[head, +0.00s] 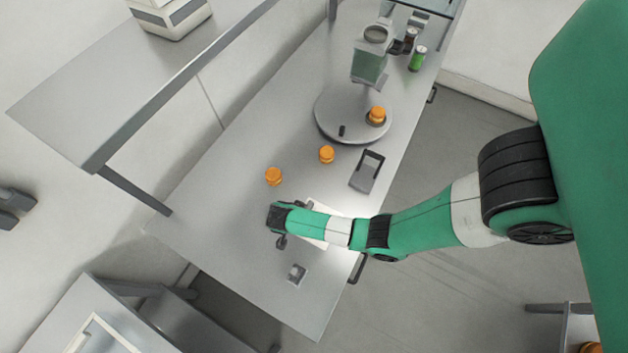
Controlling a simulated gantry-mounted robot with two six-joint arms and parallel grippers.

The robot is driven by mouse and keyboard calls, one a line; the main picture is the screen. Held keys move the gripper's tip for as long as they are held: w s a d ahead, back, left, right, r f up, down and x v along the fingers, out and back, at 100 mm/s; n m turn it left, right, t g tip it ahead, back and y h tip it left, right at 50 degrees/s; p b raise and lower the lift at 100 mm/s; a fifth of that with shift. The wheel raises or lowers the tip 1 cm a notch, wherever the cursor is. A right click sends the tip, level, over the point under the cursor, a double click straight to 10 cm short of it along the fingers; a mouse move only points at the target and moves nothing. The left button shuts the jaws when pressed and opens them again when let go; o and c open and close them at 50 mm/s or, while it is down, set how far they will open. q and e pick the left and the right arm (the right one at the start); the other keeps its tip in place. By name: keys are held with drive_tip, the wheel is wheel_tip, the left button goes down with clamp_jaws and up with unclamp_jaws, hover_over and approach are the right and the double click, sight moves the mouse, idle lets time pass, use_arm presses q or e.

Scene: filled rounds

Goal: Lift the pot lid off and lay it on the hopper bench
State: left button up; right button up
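Three small orange pots are in the head view. One pot (274,176) stands on the grey bench (225,250) just beyond my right arm's end. A second pot (327,154) stands beside the turntable, and a third (377,115) is on it. Each has an orange top; whether it is a separate lid is too small to tell. A greenish hopper-like container (369,66) stands at the far end of the bench. My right gripper (281,242) points down at the bench, mostly hidden by its wrist; its fingers are unclear. My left gripper is out of view.
A round grey turntable (338,128) with a small dark knob takes up the bench's middle. A dark-framed tray (367,171) lies near the right edge. A pale sheet (322,212) lies partly under my arm. A small metal block (297,273) sits at the near end. A raised shelf (110,95) is left.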

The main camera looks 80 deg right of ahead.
drive_tip(key=shift+f, duration=0.15)
drive_tip(key=shift+c, duration=0.3)
clamp_jaws()
drive_tip(key=r, duration=0.1)
drive_tip(key=r+p, duration=0.1)
drive_tip(key=r, duration=0.1)
drive_tip(key=r+p, duration=0.1)
drive_tip(key=r, duration=0.1)
drive_tip(key=shift+s+a, duration=0.1)
drive_tip(key=shift+s, duration=0.2)
drive_tip(key=s+a+r+p, duration=0.2)
drive_tip(key=s+r, duration=0.2)
drive_tip(key=s, duration=0.2)
drive_tip(key=s+a+r+p, duration=0.2)
drive_tip(key=s+r+p, duration=0.1)
drive_tip(key=s, duration=0.3)
drive_tip(key=shift+s+a+r, duration=0.25)
drive_tip(key=shift+r, duration=0.4)
